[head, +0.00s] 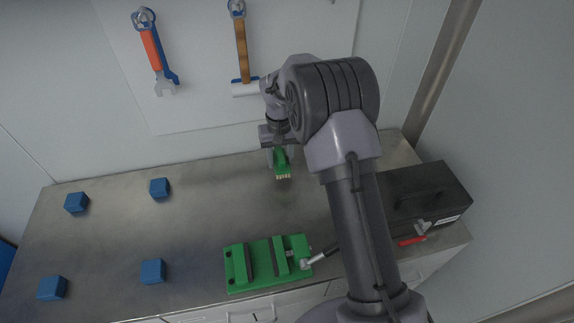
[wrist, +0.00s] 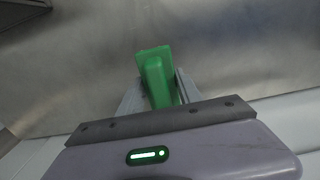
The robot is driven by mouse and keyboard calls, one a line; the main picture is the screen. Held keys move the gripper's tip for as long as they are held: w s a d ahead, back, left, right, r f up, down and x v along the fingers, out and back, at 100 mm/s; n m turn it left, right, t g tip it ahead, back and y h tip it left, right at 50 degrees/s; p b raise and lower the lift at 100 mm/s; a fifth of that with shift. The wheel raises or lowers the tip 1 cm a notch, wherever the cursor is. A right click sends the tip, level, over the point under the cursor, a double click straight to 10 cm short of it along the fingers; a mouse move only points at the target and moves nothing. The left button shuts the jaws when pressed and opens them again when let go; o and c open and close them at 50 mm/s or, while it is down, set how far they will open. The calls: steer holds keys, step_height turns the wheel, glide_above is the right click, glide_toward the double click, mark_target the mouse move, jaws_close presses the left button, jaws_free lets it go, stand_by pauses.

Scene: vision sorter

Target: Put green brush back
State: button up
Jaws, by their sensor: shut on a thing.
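The green brush (head: 282,163) is held in my gripper (head: 279,152) near the back of the metal workbench, with its pale bristles at the lower end. In the wrist view the green brush (wrist: 157,75) sits between the two grey fingers of my gripper (wrist: 160,88), which are shut on it. In the head view it looks raised off the bench, but its exact height is unclear. The pegboard (head: 190,100) on the back wall carries a wrench with an orange handle (head: 151,50) and a hammer (head: 241,50). My arm hides part of the board's right side.
A green vise (head: 240,285) stands at the bench's front edge. Several blue cubes (head: 159,187) lie on the left half. A black toolbox (head: 425,190) stands at the right, with a red-handled tool (head: 412,241) in front. The bench middle (head: 215,215) is clear.

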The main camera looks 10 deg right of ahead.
steer(key=shift+w+d, duration=0.2)
steer(key=shift+d, duration=0.25)
steer(key=shift+w+d, duration=0.2)
steer(key=shift+d, duration=0.25)
steer(key=f, duration=0.1)
steer(key=f+b, duration=0.1)
steer(key=f, duration=0.1)
steer(key=shift+w+d+f+b, duration=0.15)
steer(key=shift+d+f+b, duration=0.05)
steer(key=shift+d+b, duration=0.1)
steer(key=shift+f, duration=0.25)
steer(key=shift+c, duration=0.6)
steer(key=shift+r, duration=0.15)
steer(key=o, duration=1.3)
